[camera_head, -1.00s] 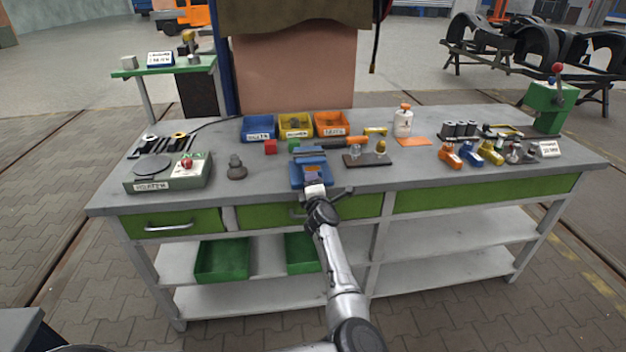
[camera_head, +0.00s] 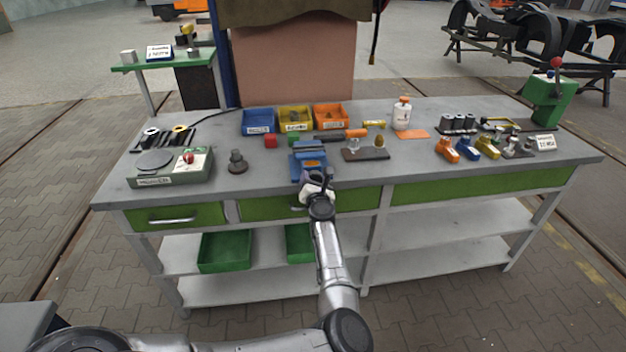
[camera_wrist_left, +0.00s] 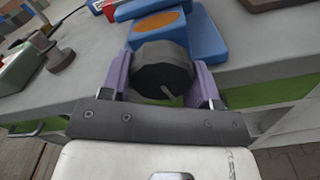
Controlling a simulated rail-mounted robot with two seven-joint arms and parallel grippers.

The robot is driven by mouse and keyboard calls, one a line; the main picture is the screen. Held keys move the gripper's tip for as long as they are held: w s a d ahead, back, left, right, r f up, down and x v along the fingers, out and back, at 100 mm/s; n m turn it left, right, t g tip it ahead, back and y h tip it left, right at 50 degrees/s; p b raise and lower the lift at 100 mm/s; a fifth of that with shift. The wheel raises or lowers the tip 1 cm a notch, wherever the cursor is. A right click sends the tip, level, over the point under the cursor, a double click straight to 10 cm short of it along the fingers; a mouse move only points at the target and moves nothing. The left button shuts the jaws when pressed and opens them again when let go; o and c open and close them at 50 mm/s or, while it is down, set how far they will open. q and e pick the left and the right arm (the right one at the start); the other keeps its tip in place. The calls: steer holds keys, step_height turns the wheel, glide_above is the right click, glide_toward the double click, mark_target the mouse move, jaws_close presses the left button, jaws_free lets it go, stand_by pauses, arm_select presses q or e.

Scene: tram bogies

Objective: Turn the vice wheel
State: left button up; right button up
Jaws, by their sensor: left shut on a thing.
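The blue vice (camera_head: 309,162) stands at the front edge of the grey workbench, near its middle. It also shows at the top of the left wrist view (camera_wrist_left: 205,36). Its dark round wheel (camera_wrist_left: 162,72) faces the front and sits between the two purple fingers of my left gripper (camera_head: 317,184). The left gripper (camera_wrist_left: 162,82) is shut on the wheel, a finger on each side. In the head view the gripper hides most of the wheel. My right gripper is not in view.
Blue, yellow and orange bins (camera_head: 331,117) stand behind the vice. A dark board with small parts (camera_head: 366,154) lies to its right. A grey knobbed piece (camera_head: 237,162) and a green-grey box (camera_head: 170,166) are to its left. Drawers (camera_head: 173,216) are below the bench top.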

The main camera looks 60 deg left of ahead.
arm_select(q)
steer(key=n, duration=0.5)
steer(key=shift+w+f, duration=0.1)
steer(key=shift+n, duration=0.4)
steer(key=shift+n, duration=0.3)
steer(key=o, duration=0.9)
steer(key=shift+d, duration=0.1)
